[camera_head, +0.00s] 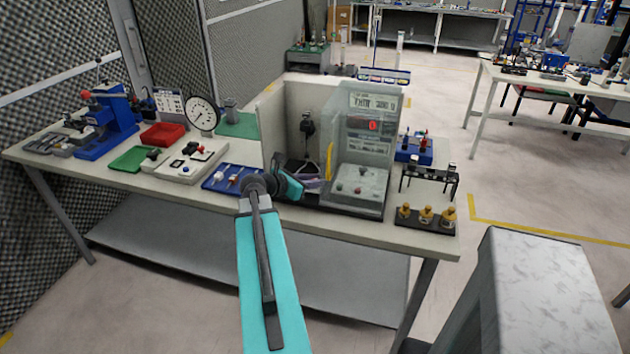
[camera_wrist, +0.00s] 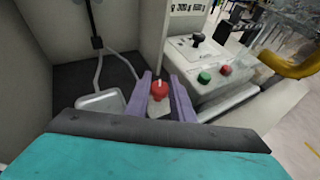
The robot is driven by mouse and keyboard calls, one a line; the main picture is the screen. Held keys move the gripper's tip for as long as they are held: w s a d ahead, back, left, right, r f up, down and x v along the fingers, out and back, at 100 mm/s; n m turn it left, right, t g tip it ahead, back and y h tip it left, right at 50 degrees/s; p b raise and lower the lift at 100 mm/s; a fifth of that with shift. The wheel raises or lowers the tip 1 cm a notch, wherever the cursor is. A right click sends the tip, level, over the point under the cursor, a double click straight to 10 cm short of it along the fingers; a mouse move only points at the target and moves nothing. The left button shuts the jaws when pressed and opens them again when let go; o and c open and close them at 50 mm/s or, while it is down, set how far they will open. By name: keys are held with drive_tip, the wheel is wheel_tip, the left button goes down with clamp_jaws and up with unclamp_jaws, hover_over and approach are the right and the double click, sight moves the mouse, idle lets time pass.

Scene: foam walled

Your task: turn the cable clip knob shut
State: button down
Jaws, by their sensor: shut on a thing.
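In the wrist view, the cable clip knob (camera_wrist: 159,89) is red with a small light mark on top. It sits on a small pale block, inside a walled bay. My gripper (camera_wrist: 161,80) has its two purple fingers on either side of the knob and is shut on it. In the head view, my gripper (camera_head: 316,183) reaches into the open front of the bay at the bench's front edge. The knob cannot be made out there.
Pale cables (camera_wrist: 99,70) hang from a black fitting beside a grey dish (camera_wrist: 101,102). A control box (camera_wrist: 207,72) with green and red buttons stands close right of my fingers. A clear-walled enclosure (camera_head: 362,150) and a blue tray (camera_head: 226,179) flank the bay.

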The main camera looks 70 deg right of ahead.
drive_tip(key=shift+d, duration=0.15)
drive_tip(key=shift+m+g+y+p, duration=0.5)
drive_tip(key=shift+m+g+y, duration=0.2)
drive_tip(key=shift+m+g, duration=0.7)
drive_tip(key=shift+g, duration=0.1)
drive_tip(key=c, duration=1.5)
unclamp_jaws()
drive_tip(key=shift+c, duration=0.2)
drive_tip(key=shift+a, duration=0.2)
drive_tip(key=b+v, duration=0.2)
drive_tip(key=v, duration=1.1)
drive_tip(key=shift+w+a+r, duration=0.2)
drive_tip(key=shift+r, duration=0.15)
